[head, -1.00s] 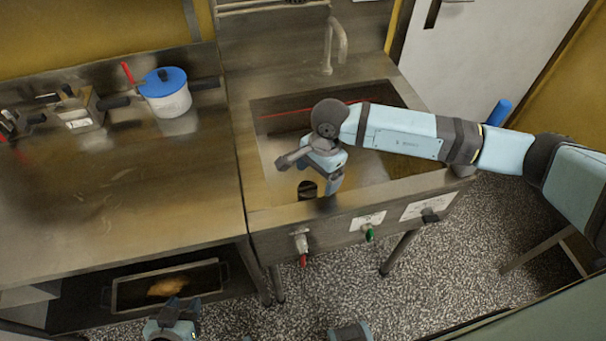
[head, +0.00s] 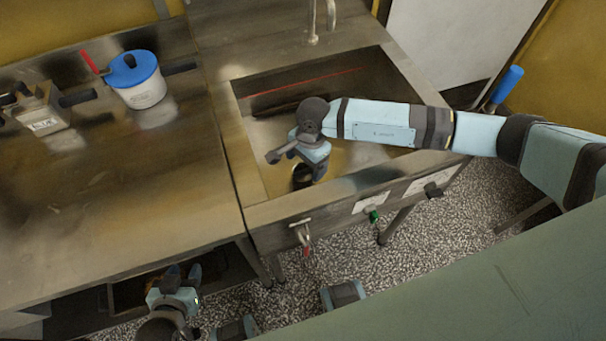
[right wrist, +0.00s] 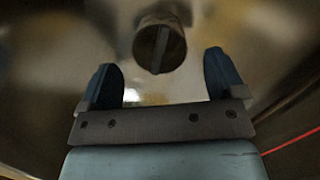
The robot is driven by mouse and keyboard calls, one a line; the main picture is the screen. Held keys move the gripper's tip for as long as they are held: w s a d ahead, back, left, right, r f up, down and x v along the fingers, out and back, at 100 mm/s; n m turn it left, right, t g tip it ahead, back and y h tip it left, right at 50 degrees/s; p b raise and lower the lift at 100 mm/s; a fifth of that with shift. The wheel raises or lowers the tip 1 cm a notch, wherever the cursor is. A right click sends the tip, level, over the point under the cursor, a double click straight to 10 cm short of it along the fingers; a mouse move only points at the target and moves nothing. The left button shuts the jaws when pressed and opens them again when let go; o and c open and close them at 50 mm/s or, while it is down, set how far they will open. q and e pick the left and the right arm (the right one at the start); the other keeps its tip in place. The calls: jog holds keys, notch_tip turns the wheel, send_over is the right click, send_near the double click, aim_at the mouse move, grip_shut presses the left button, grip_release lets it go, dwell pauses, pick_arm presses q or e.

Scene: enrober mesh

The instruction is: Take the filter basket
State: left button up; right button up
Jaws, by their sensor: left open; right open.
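The likely filter basket is a dark round piece with a bar across its top, low in the sink; it shows in the head view (head: 302,176) and ahead of the fingers in the right wrist view (right wrist: 160,46). My right gripper (right wrist: 165,78) is open and empty, its two blue fingers apart and short of the round piece. In the head view my right arm reaches over the sink from the right and partly hides the piece. My left gripper (head: 182,274) is open and empty, low in front of the counter.
The sink (head: 290,211) has raised metal rims, with a thin red line (head: 330,78) along its back. A white pot with a blue lid (head: 140,80) and a grey device (head: 42,112) stand on the left counter. A tap (head: 314,25) rises behind the sink. Valves (head: 303,232) stick out in front.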

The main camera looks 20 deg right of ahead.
aim_at(304, 170)
jog(key=f, duration=0.3)
jog(key=a+f, duration=0.1)
jog(key=f, duration=0.1)
jog(key=shift+s+f+p, duration=0.25)
jog(key=shift+f+p, duration=0.05)
jog(key=shift+p, duration=0.05)
jog(key=c, duration=1)
